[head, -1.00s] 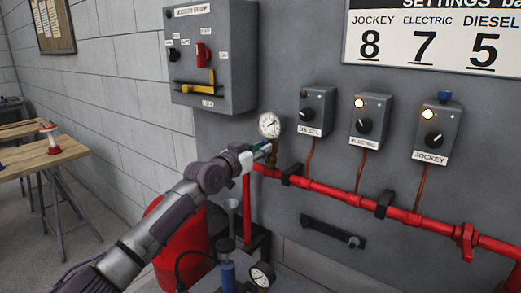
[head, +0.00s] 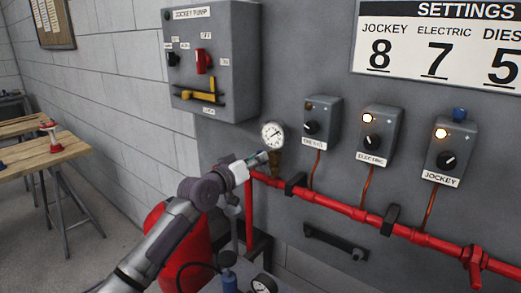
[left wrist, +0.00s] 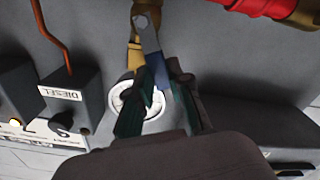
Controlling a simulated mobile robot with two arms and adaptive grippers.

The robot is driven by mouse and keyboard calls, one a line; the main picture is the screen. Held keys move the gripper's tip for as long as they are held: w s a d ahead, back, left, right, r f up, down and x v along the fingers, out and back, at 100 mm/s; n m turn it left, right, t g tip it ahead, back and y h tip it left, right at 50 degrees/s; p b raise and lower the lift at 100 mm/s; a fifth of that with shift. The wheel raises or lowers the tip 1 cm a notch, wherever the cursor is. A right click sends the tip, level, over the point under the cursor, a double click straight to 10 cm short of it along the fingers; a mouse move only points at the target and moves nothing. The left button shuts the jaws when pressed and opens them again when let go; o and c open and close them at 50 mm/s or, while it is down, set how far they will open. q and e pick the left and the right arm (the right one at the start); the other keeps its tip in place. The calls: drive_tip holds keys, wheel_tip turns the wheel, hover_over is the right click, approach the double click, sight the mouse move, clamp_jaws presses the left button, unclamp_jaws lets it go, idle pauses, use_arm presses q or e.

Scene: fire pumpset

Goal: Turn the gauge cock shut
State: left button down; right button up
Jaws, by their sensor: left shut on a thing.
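The gauge cock is a brass valve (left wrist: 146,20) with a flat metal lever ending in a blue grip (left wrist: 158,68). In the head view the brass body (head: 275,165) sits under a round white pressure gauge (head: 272,134), at the left end of the red pipe. My left gripper (head: 258,159) comes to it from the left. In the left wrist view its green-padded fingers (left wrist: 160,98) are shut on the blue grip. The lever runs from the valve toward the gripper. The fingers partly hide the gauge dial (left wrist: 128,97). My right gripper is not in view.
The red pipe (head: 345,208) runs right along the grey wall. Diesel (head: 322,120), electric (head: 378,135) and jockey (head: 449,150) switch boxes hang above it. A jockey pump panel (head: 215,60) is at upper left. A red tank (head: 180,255) stands below my arm.

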use_arm(q)
drive_tip(key=shift+w+a+f+n, duration=0.35)
drive_tip(key=shift+f+n, duration=0.45)
drive_tip(key=shift+n, duration=1.35)
drive_tip(key=shift+w+a+f+n, duration=0.25)
drive_tip(key=shift+a+f+n, duration=0.4)
drive_tip(key=shift+n, duration=1.55)
drive_tip(key=shift+w+a+f+n, duration=0.3)
drive_tip(key=shift+f+n, duration=0.65)
drive_tip(key=shift+n, duration=1.2)
drive_tip(key=shift+f, duration=0.1)
drive_tip(key=c, duration=1.1)
unclamp_jaws()
drive_tip(key=shift+o, duration=0.2)
